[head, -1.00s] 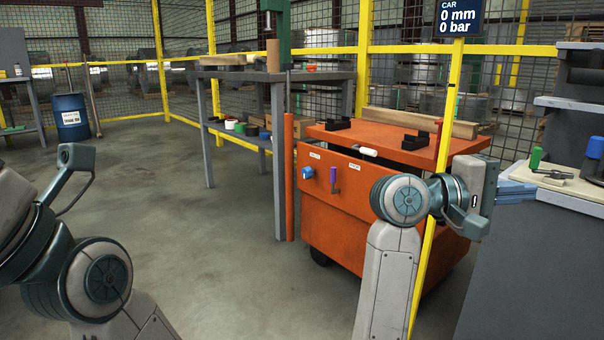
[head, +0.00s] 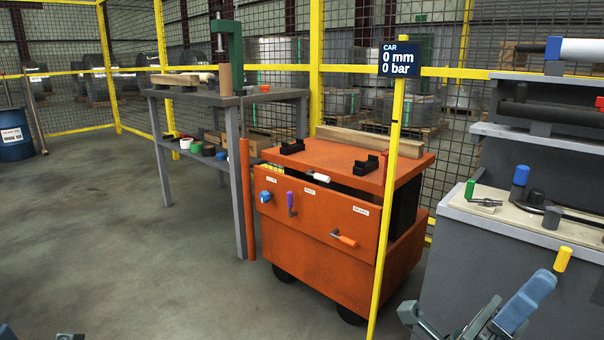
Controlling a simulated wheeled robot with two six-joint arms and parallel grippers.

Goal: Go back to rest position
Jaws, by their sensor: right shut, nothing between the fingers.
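My right gripper (head: 546,282) is at the lower right, in front of the grey cabinet. Its blue fingers are shut with nothing between them and point up and to the right. A yellow-topped piece (head: 563,259) shows just beyond the fingertips; I cannot tell whether they touch it. Only small bits of my left arm show at the bottom left edge; my left gripper is out of view.
An orange cart (head: 318,235) stands in the middle, behind a yellow post (head: 387,200). The grey cabinet (head: 450,255) on the right carries tools. A grey bench (head: 228,100) stands at back left, a blue drum (head: 14,136) far left. Floor at left is clear.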

